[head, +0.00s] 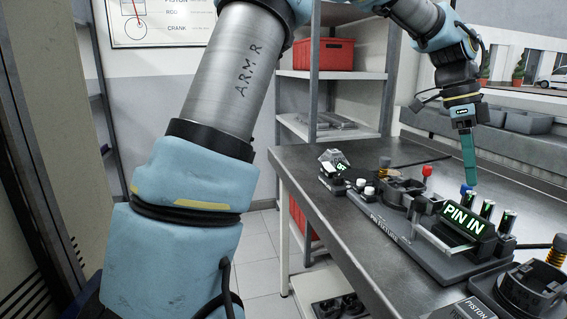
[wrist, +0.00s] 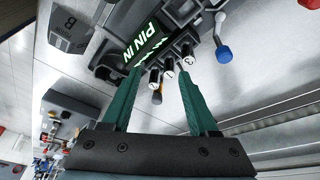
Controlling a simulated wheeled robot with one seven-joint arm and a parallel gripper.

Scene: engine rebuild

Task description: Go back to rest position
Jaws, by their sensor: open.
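My gripper (head: 470,160) hangs from the arm over the right part of the metal workbench (head: 300,165), pointing down. In the wrist view its two green fingers (wrist: 155,100) are spread apart with nothing held between them. Beyond the fingers is a fixture with a lit "PIN IN" display (head: 463,218) and a row of black numbered cylinders (wrist: 168,72). In the head view the fingertips are close above or behind the blue knob (head: 466,189); I cannot tell the exact gap.
A red knob (head: 427,171) and a small "OFF" display (head: 342,167) stand farther along the bench. A round piston fixture (head: 530,290) is at the front right. A shelf with a red bin (head: 324,54) stands behind. The floor left of the bench is clear.

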